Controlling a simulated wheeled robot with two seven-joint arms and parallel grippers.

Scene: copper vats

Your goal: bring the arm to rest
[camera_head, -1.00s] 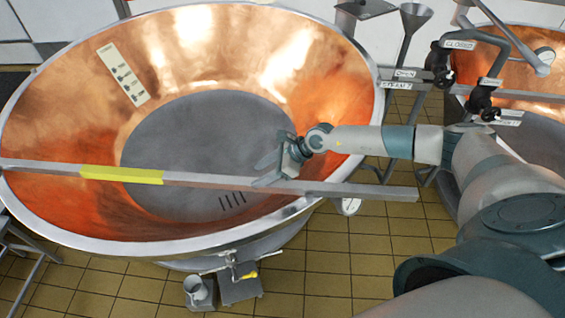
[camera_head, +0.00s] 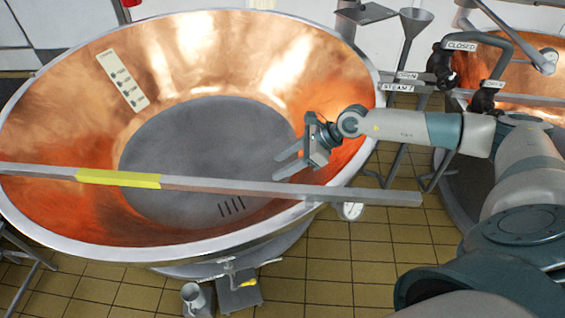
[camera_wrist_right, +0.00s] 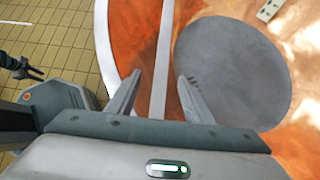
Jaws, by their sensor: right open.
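My right arm (camera_head: 400,128) reaches in from the right of the head view over the rim of a large copper vat (camera_head: 75,115). My right gripper (camera_head: 284,166) is open and empty, its two fingers pointing left above the inside of the vat. In the right wrist view the open fingers (camera_wrist_right: 158,98) show with a metal bar (camera_wrist_right: 163,50) seen between them. My left gripper is not in the head view. A dark gripper-like shape (camera_wrist_right: 25,70) shows at the left edge of the wrist view.
The bar, with a yellow section (camera_head: 118,178), lies across the vat and sticks out past its right rim. Pipes with labelled valves (camera_head: 445,62) and a second copper vat (camera_head: 535,48) stand at the right. A metal jug (camera_head: 195,298) is on the tiled floor (camera_head: 320,265).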

